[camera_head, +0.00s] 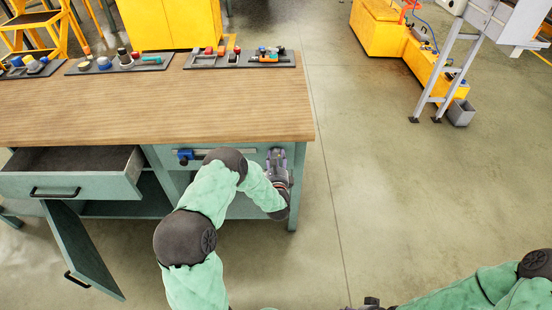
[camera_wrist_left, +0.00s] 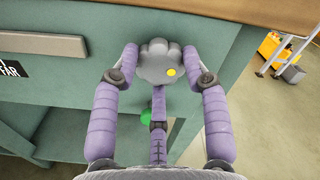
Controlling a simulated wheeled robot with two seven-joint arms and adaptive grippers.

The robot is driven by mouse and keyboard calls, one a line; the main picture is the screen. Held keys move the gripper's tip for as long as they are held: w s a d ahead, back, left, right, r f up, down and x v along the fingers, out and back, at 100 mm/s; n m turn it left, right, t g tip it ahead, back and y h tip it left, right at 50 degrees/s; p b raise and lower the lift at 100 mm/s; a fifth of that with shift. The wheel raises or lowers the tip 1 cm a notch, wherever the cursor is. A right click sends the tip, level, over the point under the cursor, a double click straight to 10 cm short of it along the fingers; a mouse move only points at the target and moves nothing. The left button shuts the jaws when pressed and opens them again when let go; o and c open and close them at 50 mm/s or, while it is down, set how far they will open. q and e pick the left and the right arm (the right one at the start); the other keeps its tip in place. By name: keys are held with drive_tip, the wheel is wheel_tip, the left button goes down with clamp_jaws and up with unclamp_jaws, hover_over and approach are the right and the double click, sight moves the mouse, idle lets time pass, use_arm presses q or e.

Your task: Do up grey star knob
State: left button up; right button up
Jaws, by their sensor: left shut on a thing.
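The grey star knob (camera_wrist_left: 158,62) sits on the green front of the workbench, just under the top's edge near its right corner. It has a lobed rim and a yellow dot toward its lower right. My left gripper (camera_wrist_left: 164,70) has its purple fingers on both sides of the knob, shut on it. In the head view my left gripper (camera_head: 277,162) reaches the bench front below the right end of the wooden top, and it hides the knob there. My right gripper (camera_head: 372,303) barely shows at the bottom edge; its fingers cannot be made out.
The workbench (camera_head: 170,105) has an open drawer (camera_head: 75,180) and an open door (camera_head: 85,250) at left. A blue part (camera_head: 186,155) sits on the bench front left of my gripper.

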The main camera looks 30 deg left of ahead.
use_arm(q)
drive_tip(key=o, duration=1.1)
drive_tip(key=shift+s+d+f+h, duration=0.1)
drive_tip(key=shift+d+f+h, duration=0.3)
drive_tip(key=shift+d+f, duration=0.2)
drive_tip(key=shift+o, duration=0.2)
drive_tip(key=shift+r, duration=0.2)
drive_tip(key=shift+a+r, duration=0.15)
drive_tip(key=shift+a, duration=0.1)
drive_tip(key=v, duration=1.2)
drive_tip(key=shift+d, duration=0.15)
